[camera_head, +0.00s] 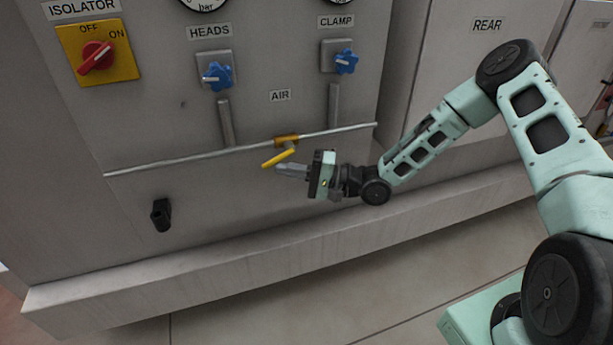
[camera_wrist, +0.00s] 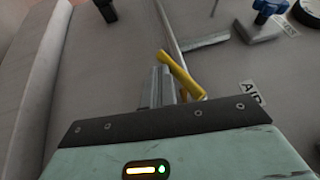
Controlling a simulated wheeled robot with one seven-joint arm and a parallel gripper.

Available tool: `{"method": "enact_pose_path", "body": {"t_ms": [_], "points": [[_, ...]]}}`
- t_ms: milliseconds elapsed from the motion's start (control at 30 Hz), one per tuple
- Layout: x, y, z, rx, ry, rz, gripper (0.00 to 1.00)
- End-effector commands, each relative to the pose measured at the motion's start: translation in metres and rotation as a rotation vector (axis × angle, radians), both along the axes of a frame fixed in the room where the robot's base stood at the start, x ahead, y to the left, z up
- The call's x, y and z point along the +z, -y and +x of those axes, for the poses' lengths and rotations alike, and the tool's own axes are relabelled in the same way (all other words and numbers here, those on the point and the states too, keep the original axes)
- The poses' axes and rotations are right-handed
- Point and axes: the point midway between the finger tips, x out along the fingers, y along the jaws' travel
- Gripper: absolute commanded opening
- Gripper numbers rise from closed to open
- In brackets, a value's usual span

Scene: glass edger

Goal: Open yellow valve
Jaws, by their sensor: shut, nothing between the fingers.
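The yellow valve handle (camera_head: 278,158) sits on a thin horizontal pipe (camera_head: 200,157) below the AIR label, with its brass-coloured body (camera_head: 286,140) on the pipe. The handle slants across the pipe line, its free end pointing down and left. My gripper (camera_head: 280,168) is shut and empty, its fingertips close beside the handle from below and right. In the wrist view the handle (camera_wrist: 180,73) lies just right of my shut fingers (camera_wrist: 158,85) and crosses near their tips. I cannot tell whether they touch.
Above are blue knobs marked HEADS (camera_head: 217,76) and CLAMP (camera_head: 345,62), and a red isolator switch (camera_head: 96,57). A black fitting (camera_head: 161,214) sticks out at lower left. A ledge (camera_head: 220,265) runs along the machine's base. The panel around the valve is mostly clear.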

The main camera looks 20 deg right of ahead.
Motion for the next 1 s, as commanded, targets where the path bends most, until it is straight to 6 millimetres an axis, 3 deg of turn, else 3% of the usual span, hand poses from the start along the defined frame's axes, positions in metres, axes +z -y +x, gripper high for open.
{"method": "enact_pose_path", "body": {"t_ms": [33,500,1000], "points": [[-0.008,-0.002,0.0,0.0,0.0,0.044,0.0],[0.004,-0.012,0.0,0.001,0.0,0.328,0.0],[0.009,-0.013,0.0,0.0,0.0,0.381,0.0]]}}
